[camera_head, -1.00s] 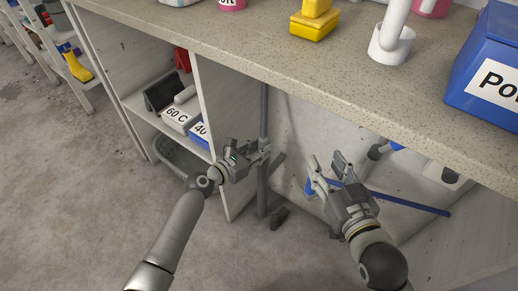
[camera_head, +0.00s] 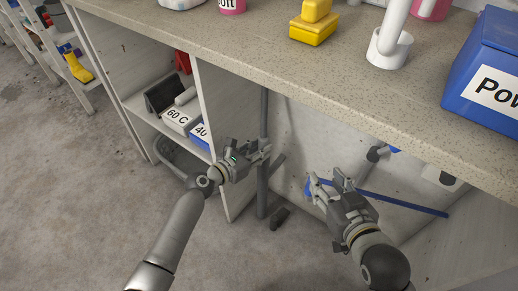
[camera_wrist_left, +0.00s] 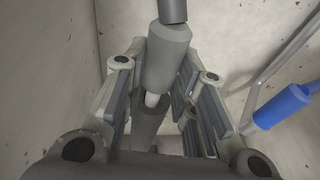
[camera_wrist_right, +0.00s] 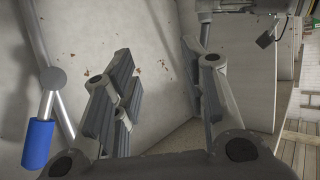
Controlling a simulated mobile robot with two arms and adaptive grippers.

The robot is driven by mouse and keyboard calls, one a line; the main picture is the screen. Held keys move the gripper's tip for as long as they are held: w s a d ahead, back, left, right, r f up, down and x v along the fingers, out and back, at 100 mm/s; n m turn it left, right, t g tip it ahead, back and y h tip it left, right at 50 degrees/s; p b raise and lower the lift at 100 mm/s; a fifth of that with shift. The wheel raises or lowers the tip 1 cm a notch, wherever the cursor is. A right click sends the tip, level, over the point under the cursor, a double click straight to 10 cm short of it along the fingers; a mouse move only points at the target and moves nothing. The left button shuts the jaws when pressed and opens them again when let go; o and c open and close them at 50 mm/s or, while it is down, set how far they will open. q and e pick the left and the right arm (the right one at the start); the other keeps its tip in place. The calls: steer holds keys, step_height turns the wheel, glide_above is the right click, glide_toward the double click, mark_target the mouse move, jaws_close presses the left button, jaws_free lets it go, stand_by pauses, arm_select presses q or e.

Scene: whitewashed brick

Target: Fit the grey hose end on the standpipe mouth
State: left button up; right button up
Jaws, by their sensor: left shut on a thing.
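My left gripper (camera_head: 262,152) is shut on the grey hose end (camera_wrist_left: 166,55) under the counter. In the left wrist view the hose end sits between the fingers, with a darker hose (camera_wrist_left: 172,10) running out of its far side. A short pale stub (camera_wrist_left: 152,100) shows between the hose end and a wider grey pipe, the standpipe (camera_wrist_left: 147,125). The two look roughly in line; I cannot tell how deeply they are joined. In the head view the standpipe (camera_head: 262,190) stands upright below this gripper. My right gripper (camera_head: 328,180) is open and empty, to the right of the pipe.
The counter edge (camera_head: 290,80) overhangs both grippers. A side panel (camera_head: 228,130) stands left of the pipe. A blue bar (camera_head: 400,202) crosses behind my right gripper. A blue grip (camera_wrist_right: 38,145) on a grey rod shows in the right wrist view.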

arm_select(q)
steer(key=shift+r+p, duration=0.85)
steer(key=shift+p, duration=0.05)
arm_select(e)
steer(key=s+d+f+g+h, duration=0.1)
steer(key=s+d+f+g, duration=0.1)
steer(key=s+f+g, duration=0.3)
steer(key=shift+s+d+f, duration=0.3)
steer(key=shift+s+f, duration=0.45)
steer(key=shift+f, duration=0.05)
steer(key=shift+w+r, duration=0.2)
steer(key=shift+w, duration=0.1)
stand_by(0.4)
arm_select(q)
steer(key=shift+f, duration=0.35)
arm_select(e)
steer(key=shift+w+a+r+t, duration=0.3)
steer(key=shift+w+r+t, duration=0.3)
steer(key=shift+w, duration=0.25)
arm_select(q)
steer(key=shift+b, duration=0.35)
arm_select(e)
steer(key=shift+w+a, duration=0.1)
steer(key=shift+w, duration=0.05)
